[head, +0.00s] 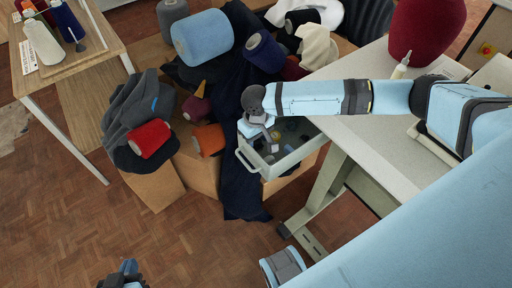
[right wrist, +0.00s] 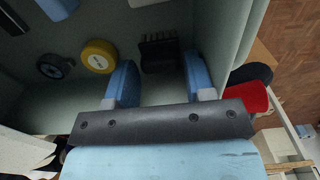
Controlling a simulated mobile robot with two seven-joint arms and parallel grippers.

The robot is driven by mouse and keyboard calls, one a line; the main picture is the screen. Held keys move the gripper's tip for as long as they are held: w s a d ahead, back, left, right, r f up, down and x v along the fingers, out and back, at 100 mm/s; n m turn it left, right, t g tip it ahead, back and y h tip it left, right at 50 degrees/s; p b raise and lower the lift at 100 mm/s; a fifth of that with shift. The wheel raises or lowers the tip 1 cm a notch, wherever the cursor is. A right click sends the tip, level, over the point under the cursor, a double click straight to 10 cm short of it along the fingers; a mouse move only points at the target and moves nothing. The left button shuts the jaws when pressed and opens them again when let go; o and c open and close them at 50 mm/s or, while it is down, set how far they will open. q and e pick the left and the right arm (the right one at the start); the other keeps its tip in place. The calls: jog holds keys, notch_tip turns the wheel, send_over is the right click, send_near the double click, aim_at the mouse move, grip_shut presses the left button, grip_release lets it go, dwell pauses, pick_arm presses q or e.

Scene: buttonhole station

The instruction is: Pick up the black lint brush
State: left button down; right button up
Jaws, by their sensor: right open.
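The black lint brush (right wrist: 158,52) lies in the open drawer (head: 282,166), close to its side wall in the right wrist view. Its comb-like bristle edge shows. My right gripper (right wrist: 160,72) is open, with one blue finger on either side of the brush. I cannot tell whether the fingers touch it. In the head view my right gripper (head: 262,127) reaches down over the drawer's far left part and hides some of the contents. I cannot pick out the brush there. My left gripper (head: 125,274) is at the bottom edge, far from the drawer, and its jaws are unclear.
The drawer also holds a yellow roll (right wrist: 98,56), a dark round piece (right wrist: 54,66) and a blue item (right wrist: 58,7). The worktable (head: 375,135) is above right. Boxes with cloth and thread cones, including an orange cone (head: 209,140), crowd the left side.

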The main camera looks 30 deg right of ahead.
jog(key=shift+f, duration=0.4)
jog(key=c, duration=0.6)
jog(key=shift+o, duration=0.2)
notch_tip(320, 180, up, 20)
jog(key=p, duration=0.4)
